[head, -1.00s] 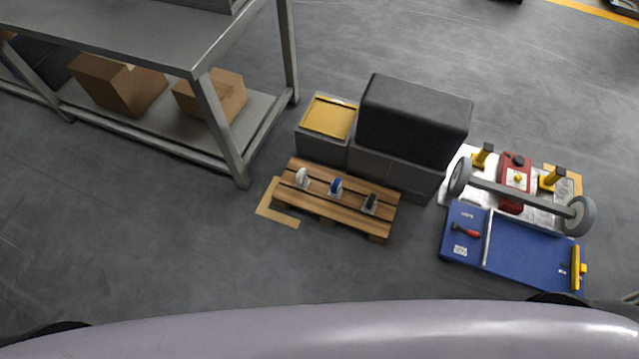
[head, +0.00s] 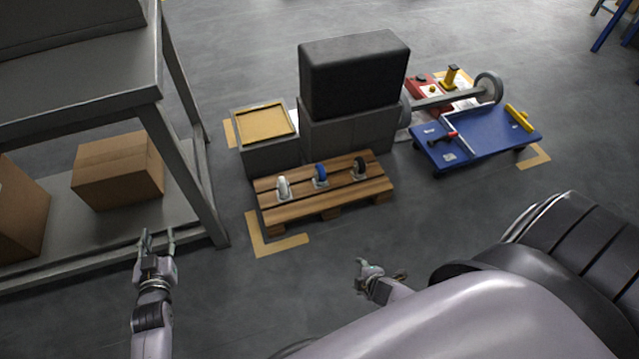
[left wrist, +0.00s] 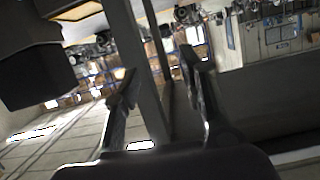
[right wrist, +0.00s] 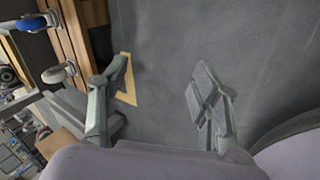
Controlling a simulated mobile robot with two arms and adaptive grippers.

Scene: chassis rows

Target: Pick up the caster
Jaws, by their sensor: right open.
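Three casters stand in a row on a wooden pallet (head: 330,208) in the head view: a white one (head: 283,188), a blue one (head: 320,175) and a black one (head: 359,167). In the right wrist view the blue caster (right wrist: 32,23) and the white caster (right wrist: 58,72) show at the upper left. My left gripper (head: 158,238) is open and empty, left of the pallet by the metal table's leg. My right gripper (head: 380,270) is open and empty, in front of the pallet and apart from the casters. Its fingers (right wrist: 160,95) are spread over bare floor.
A metal table (head: 165,125) with cardboard boxes (head: 118,170) on its lower shelf stands at the left. Behind the pallet are a yellow-topped grey box (head: 268,150) and a black block (head: 352,72). A blue cart panel (head: 475,138) lies at the right. Floor before the pallet is clear.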

